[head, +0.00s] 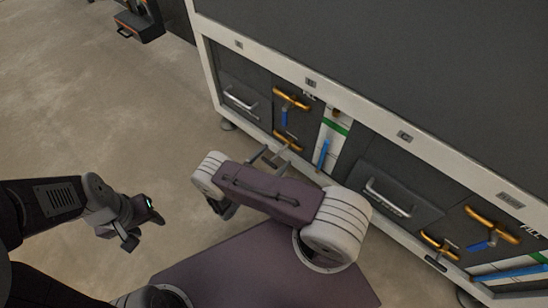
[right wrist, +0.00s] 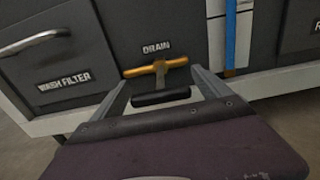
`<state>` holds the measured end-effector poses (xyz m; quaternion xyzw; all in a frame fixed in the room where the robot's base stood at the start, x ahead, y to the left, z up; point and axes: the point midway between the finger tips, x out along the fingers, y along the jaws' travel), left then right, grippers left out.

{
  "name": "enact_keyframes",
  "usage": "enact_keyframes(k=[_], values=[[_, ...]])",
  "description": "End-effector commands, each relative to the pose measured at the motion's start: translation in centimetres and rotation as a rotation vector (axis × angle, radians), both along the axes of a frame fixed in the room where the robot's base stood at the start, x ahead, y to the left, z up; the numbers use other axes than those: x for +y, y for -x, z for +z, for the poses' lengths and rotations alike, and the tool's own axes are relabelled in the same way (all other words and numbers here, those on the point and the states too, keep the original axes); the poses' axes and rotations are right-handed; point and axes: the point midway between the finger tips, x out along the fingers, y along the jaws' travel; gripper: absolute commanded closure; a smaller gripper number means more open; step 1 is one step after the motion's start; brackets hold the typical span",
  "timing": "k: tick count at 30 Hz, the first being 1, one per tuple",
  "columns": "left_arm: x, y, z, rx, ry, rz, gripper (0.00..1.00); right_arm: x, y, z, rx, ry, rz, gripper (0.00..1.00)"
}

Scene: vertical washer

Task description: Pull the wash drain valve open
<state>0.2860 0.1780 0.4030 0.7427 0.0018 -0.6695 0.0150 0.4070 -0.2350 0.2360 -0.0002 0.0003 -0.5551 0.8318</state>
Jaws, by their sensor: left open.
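The wash drain valve (head: 288,141) is an orange crossbar low on the cabinet front, left of centre. In the right wrist view the orange bar (right wrist: 155,67) sits under the DRAIN label, with a short grey stem and a black grip (right wrist: 161,97) in front of it. My right gripper (head: 270,156) is in front of the valve. Its two grey fingers (right wrist: 160,77) are spread, one on each side of the black grip, with gaps visible. My left gripper (head: 143,227) is open and empty over the floor, away from the cabinet.
A drawer labelled WASH FILTER (right wrist: 62,80) is left of the valve. An upper orange valve (head: 291,98) with a blue lever is above. A second valve set (head: 491,224) is further right.

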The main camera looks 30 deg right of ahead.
Motion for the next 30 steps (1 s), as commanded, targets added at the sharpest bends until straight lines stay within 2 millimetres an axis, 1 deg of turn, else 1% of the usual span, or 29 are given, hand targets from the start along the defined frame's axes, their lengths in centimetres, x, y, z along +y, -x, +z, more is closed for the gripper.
enact_keyframes(k=[5, 8, 11, 15, 18, 21, 24, 30], values=[[0.0, 0.0, 0.0, 0.0, 0.0, 0.0, 0.53, 0.0, 0.0, 0.0, 0.0, 0.0, -0.001, 0.13], [0.0, 0.0, 0.4, 0.0, 0.0, 0.0, 0.53, 0.6, 0.2, 0.2, -0.001, 0.001, 0.002, 0.13], [0.0, 0.0, 1.3, 0.0, 0.0, 0.0, 0.53, 2.4, 0.9, 0.4, -0.002, 0.0, 0.006, 0.13], [0.0, 0.0, 2.1, 0.0, 0.0, 0.0, 0.53, 5.4, 2.1, 0.3, -0.003, -0.001, 0.006, 0.13], [0.0, 0.0, 2.3, 0.0, 0.0, 0.0, 0.53, 7.0, 2.9, 0.2, -0.002, -0.001, 0.004, 0.13], [0.0, 0.0, 2.4, 0.0, 0.0, 0.0, 0.53, 8.1, 3.3, 0.1, -0.001, 0.0, 0.002, 0.13], [0.0, 0.0, 2.4, 0.0, 0.0, 0.0, 0.53, 8.4, 3.5, 0.0, 0.0, 0.0, 0.001, 0.13], [0.0, 0.0, 2.4, 0.0, 0.0, 0.0, 0.53, 8.4, 3.5, 0.0, 0.0, 0.0, 0.0, 0.13]])
